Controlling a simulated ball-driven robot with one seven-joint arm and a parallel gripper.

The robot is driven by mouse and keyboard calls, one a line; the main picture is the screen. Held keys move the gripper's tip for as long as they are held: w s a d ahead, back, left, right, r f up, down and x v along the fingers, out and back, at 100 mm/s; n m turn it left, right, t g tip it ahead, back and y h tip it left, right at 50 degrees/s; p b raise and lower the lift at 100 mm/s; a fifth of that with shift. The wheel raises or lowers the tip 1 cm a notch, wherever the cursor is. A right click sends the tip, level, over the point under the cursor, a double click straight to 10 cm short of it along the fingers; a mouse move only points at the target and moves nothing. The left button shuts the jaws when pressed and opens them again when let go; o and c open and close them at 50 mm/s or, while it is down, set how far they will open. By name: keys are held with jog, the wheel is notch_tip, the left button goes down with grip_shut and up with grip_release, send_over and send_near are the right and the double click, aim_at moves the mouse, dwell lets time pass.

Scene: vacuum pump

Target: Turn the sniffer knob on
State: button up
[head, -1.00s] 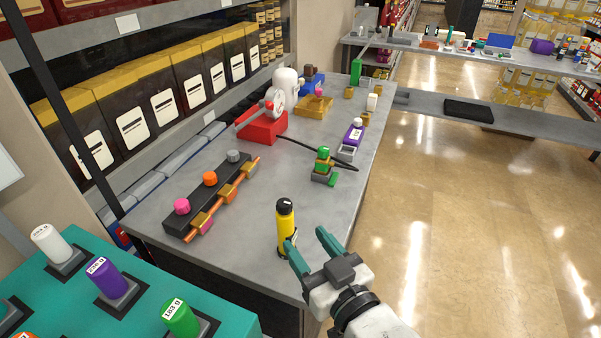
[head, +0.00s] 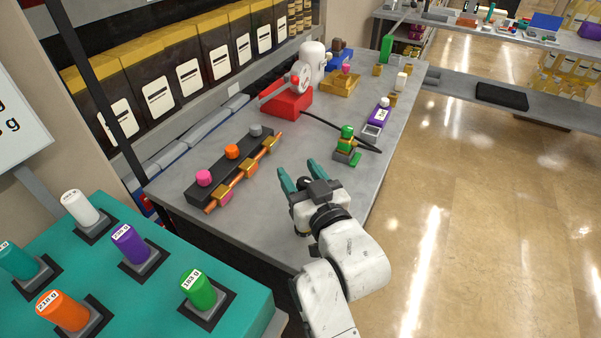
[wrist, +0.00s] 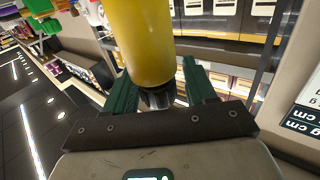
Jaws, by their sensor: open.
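My gripper (head: 300,178) is open over the near part of the grey bench, its green fingers spread. In the wrist view a yellow cylinder with a dark end (wrist: 138,42) stands large between the fingers (wrist: 158,92). I cannot tell whether they touch it. In the head view my gripper and arm hide it. No knob is legibly marked as the sniffer. A black manifold (head: 205,182) carries a pink knob (head: 204,178), an orange knob (head: 232,151) and a grey knob (head: 255,130). A green-topped brass valve (head: 347,132) stands right of it.
A red-based device (head: 288,102) with a black hose stands farther back. A purple device (head: 379,117) is near the bench's right edge. A teal stand (head: 130,290) with labelled cylinders is at the lower left. Bare bench lies between the manifold and the green-topped valve.

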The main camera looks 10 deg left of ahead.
jog(key=c, duration=1)
